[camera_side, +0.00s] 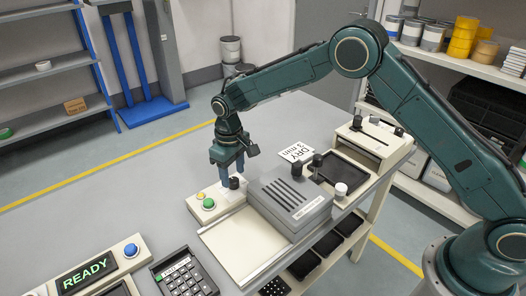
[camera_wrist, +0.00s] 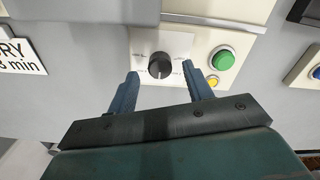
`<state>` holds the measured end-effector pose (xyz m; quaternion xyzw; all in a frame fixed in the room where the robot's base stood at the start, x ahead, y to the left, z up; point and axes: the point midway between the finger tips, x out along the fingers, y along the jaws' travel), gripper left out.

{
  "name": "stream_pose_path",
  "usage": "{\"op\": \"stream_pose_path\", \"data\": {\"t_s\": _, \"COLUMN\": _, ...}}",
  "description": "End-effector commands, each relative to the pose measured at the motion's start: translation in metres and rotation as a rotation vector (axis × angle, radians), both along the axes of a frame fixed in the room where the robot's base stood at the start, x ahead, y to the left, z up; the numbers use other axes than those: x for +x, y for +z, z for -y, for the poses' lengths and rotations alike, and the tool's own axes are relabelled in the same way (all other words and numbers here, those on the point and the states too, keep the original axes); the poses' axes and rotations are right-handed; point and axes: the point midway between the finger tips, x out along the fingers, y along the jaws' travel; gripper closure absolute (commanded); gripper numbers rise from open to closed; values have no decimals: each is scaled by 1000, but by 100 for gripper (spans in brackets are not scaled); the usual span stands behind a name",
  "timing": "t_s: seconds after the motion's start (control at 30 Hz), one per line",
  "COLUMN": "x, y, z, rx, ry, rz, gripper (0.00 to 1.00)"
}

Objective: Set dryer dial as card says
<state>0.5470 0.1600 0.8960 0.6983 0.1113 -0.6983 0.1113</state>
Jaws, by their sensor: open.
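The dryer dial (camera_wrist: 159,65) is a black knob on a white plate in the wrist view. It also shows in the side view (camera_side: 234,183) on the cream panel. The dial's scale marks are too small to read. My gripper (camera_wrist: 160,72) is open, with one blue finger on each side of the dial and a gap showing to both. In the side view my gripper (camera_side: 231,175) points down at the dial. The white card (camera_side: 297,152) reads "DRY 3 min" and lies behind the grey slotted unit; it is partly cut off in the wrist view (camera_wrist: 20,55).
A green button (camera_side: 208,204) and a yellow button (camera_side: 201,195) sit close beside the dial. The grey slotted unit (camera_side: 290,203) stands right of it. A READY display (camera_side: 86,273) with a blue button and a keypad (camera_side: 183,278) are at the front.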

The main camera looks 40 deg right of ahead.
Motion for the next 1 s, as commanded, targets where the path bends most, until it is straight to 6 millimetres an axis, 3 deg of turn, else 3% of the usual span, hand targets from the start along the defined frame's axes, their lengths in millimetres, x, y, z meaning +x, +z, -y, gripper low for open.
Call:
{"op": "stream_pose_path", "data": {"t_s": 0.6, "x": 0, "y": 99, "z": 0, "rx": 1, "ry": 0, "rz": 4, "gripper": 49}}
{"op": "stream_pose_path", "data": {"t_s": 0.8, "x": 0, "y": 117, "z": 0, "rx": 1, "ry": 0, "rz": 2, "gripper": 49}}
{"op": "stream_pose_path", "data": {"t_s": 1.0, "x": 0, "y": 122, "z": 0, "rx": 0, "ry": 0, "rz": 1, "gripper": 49}}
